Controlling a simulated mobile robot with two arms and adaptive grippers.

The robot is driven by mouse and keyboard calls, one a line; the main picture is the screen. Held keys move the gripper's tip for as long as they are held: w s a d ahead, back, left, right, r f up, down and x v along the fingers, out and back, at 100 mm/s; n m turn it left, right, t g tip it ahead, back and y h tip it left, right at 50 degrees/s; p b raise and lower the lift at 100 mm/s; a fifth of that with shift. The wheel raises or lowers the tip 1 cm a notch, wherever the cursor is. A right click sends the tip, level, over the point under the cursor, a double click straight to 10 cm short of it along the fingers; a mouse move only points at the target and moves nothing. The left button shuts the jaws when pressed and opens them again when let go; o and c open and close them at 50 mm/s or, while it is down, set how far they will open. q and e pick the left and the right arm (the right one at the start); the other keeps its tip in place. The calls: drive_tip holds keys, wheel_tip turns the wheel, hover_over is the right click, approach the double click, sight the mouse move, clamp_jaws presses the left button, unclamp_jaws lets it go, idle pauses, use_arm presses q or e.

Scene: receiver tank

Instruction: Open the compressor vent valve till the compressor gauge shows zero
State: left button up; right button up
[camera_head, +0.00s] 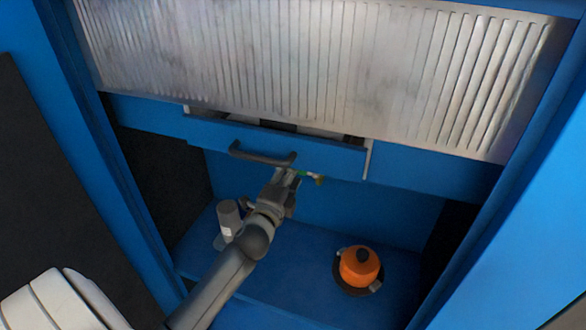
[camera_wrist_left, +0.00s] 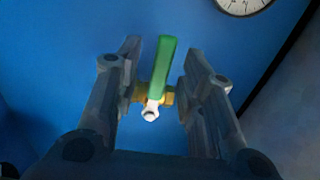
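The vent valve shows in the left wrist view as a green lever (camera_wrist_left: 162,68) on a brass body (camera_wrist_left: 168,98) with a pale nut at its front. In the head view the green lever (camera_head: 302,174) is small, beneath the drawer. My left gripper (camera_wrist_left: 158,88) is open, with one finger on each side of the valve; I cannot tell whether either finger touches it. My left gripper (camera_head: 287,176) partly hides the valve in the head view. A white round gauge (camera_wrist_left: 242,4) is cut off at the top right of the wrist view; its reading cannot be told. My right gripper is not in view.
A blue drawer (camera_head: 330,158) with a dark handle (camera_head: 262,157) stands slightly open just above my gripper. A ribbed metal shutter (camera_head: 300,60) hangs above.

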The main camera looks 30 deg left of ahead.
use_arm(q)
drive_tip(key=shift+x, duration=1.3)
drive_tip(key=shift+c, duration=0.3)
clamp_jaws()
